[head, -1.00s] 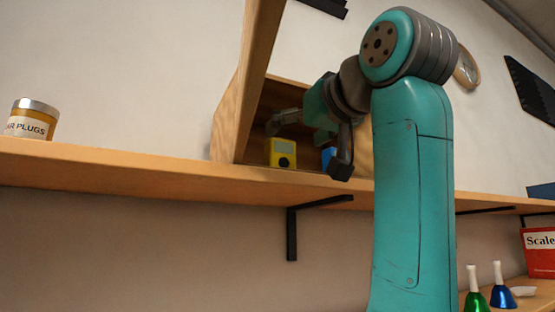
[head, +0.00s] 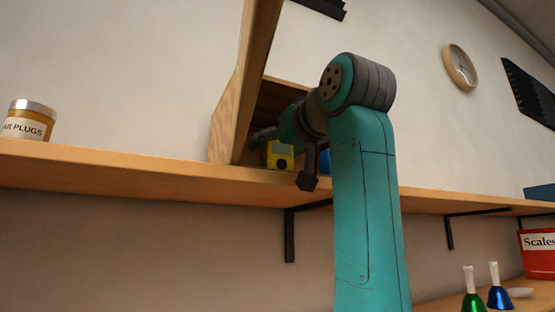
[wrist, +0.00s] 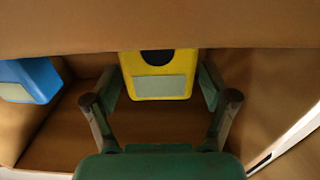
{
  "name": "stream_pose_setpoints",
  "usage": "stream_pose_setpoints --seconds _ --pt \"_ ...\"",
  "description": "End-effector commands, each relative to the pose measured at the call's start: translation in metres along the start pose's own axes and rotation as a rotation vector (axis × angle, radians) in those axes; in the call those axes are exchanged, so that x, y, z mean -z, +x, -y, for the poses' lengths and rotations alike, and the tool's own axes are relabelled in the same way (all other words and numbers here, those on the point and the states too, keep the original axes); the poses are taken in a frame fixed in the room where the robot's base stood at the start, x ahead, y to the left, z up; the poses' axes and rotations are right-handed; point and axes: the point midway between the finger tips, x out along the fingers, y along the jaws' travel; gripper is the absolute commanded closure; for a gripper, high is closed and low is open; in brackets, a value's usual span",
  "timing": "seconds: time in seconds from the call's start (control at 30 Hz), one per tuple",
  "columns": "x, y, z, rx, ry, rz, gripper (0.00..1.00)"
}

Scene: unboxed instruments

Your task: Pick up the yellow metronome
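The yellow metronome (head: 280,160) stands inside a wooden box on the shelf, near its left wall. In the head view my gripper (head: 286,158) is at the box opening, with one finger on each side of the metronome in the picture. In the wrist view the metronome (wrist: 158,76) shows a grey panel and a dark round mark, between the two spread fingers of my gripper (wrist: 160,88). The gripper is open, and no finger is clearly touching the metronome. Its upper part in the wrist view is hidden by a wooden edge.
A blue object (wrist: 32,80) sits beside the metronome in the box (head: 226,125), partly hidden by my gripper in the head view (head: 325,161). The shelf (head: 130,170) has an ear plugs jar (head: 28,120) at left. Handbells (head: 499,292) stand lower right.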

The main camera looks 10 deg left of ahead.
Motion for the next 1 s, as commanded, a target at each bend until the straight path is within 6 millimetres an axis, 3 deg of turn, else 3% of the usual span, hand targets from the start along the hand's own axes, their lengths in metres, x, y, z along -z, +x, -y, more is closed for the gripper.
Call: stream_pose_setpoints --seconds 0.03,0.2,0.23,0.63,1.0 --pt "0.0 0.0 0.0 0.0 0.0 0.0 0.35" --pt "0.0 0.0 0.0 0.0 0.0 0.0 0.78" --pt "0.0 0.0 0.0 0.0 0.0 0.0 0.8" --pt "0.006 -0.003 0.0 0.0 -0.001 -0.002 0.8" --pt "0.04 -0.005 0.0 0.0 0.0 -0.001 0.8"
